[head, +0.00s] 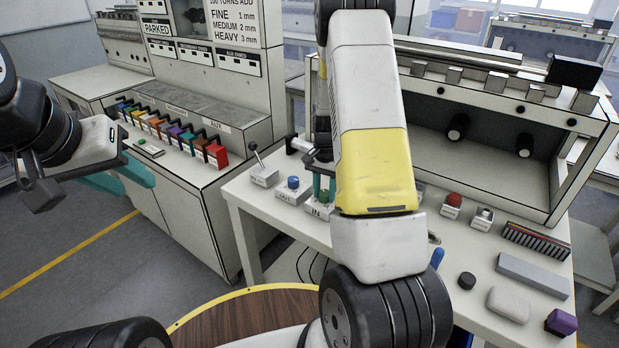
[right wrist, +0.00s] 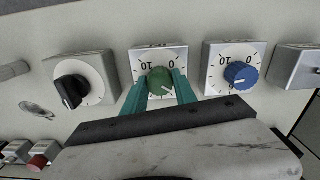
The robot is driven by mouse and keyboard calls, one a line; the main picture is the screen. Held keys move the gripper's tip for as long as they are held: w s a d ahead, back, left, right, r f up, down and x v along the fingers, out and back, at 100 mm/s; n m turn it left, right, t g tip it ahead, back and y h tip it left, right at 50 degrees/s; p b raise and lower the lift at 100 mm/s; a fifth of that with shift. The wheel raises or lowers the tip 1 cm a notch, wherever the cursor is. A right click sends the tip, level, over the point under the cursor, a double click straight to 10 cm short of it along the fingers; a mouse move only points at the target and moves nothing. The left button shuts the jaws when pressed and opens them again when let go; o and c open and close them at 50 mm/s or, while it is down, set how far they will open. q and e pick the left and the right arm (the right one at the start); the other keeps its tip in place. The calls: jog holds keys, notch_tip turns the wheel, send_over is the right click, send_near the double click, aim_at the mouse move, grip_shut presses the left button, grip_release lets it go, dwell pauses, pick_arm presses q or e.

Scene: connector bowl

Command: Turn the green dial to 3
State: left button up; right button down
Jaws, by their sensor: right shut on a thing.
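The green dial (head: 324,196) sits on a small white block marked IN on the right-hand bench, partly hidden by my right arm. In the right wrist view the green dial (right wrist: 160,82) is between the teal fingers of my right gripper (right wrist: 161,92), which is shut on it. The scale shows upside down, with 10 and 0 above the dial. A pale pointer mark shows at the dial's lower right; its exact reading is unclear. My left gripper (head: 122,178) is empty at the left, in front of the cabinet, its teal fingers apart.
A blue dial (right wrist: 240,73) and a black dial (right wrist: 72,90) flank the green one closely. A lever block (head: 264,176) stands left of the dials. A red button (head: 453,200) and several small blocks lie right of my arm. A round wooden table (head: 240,315) is in front.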

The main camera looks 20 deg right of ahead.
aim_at(324, 193)
jog(key=shift+w, duration=0.1)
jog(key=c, duration=1)
grip_release()
jog(key=shift+r, duration=3.95)
jog(key=s+a+r+n+t+y, duration=0.15)
jog(key=s+a+r, duration=0.25)
jog(key=r, duration=0.6)
jog(key=s+a+r+n+t, duration=0.1)
jog(key=s+a+r+n, duration=0.1)
jog(key=s+r, duration=0.2)
jog(key=s+a+r+n+t, duration=0.2)
jog(key=s+a+r+n, duration=0.1)
jog(key=s, duration=0.6)
jog(key=s+a+r+n+t, duration=0.1)
jog(key=s+a+r+n, duration=0.1)
jog(key=s+r, duration=0.3)
jog(key=shift+s+a+r+n+t+y, duration=0.2)
jog(key=shift+s+a+n+t+y, duration=0.2)
jog(key=shift+s, duration=0.45)
